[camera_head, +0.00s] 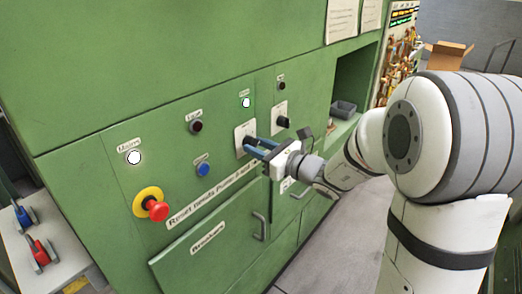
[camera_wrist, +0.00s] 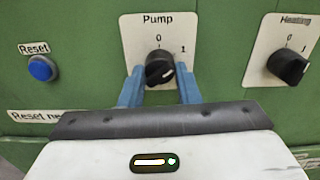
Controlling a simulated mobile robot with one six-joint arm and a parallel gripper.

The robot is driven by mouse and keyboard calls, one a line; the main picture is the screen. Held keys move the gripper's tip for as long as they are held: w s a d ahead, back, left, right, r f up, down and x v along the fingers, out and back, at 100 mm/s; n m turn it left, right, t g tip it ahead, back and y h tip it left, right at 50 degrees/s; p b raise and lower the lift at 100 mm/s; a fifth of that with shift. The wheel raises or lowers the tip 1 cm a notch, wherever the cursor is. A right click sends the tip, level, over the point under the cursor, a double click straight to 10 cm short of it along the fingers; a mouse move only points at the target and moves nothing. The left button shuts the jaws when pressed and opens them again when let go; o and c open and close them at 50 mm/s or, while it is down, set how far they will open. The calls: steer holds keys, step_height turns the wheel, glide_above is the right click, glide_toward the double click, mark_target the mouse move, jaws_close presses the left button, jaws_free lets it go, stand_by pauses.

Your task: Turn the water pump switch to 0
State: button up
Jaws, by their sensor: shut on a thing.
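The black pump switch (camera_wrist: 159,68) sits on a white plate (camera_wrist: 135,28) labelled "Pump", with 0 above it and 1 at its upper right. A small pale mark shows on the knob's lower right; I cannot tell surely which number it is set to. My gripper (camera_wrist: 159,76) has its two blue fingers on either side of the knob, shut on it. In the head view, my gripper (camera_head: 250,147) reaches to the pump plate (camera_head: 245,130) on the green panel, and the fingers largely hide the knob.
The heating switch (camera_wrist: 288,65) is to the right, the blue reset button (camera_wrist: 42,68) to the left. A red emergency stop (camera_head: 153,207) on a yellow ring is lower left. A drawer handle (camera_head: 260,226) sticks out below.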

steer(key=n+b, duration=1.1)
steer(key=b, duration=1)
steer(key=shift+r+n, duration=0.15)
steer(key=shift+n, duration=0.15)
steer(key=shift+r, duration=0.1)
steer(key=o, duration=0.8)
steer(key=shift+w+a, duration=0.1)
steer(key=shift+a, duration=0.05)
steer(key=shift+o, duration=0.8)
steer(key=shift+f, duration=0.2)
steer(key=v, duration=0.7)
steer(key=shift+s+d, duration=0.25)
steer(key=shift+d, duration=0.1)
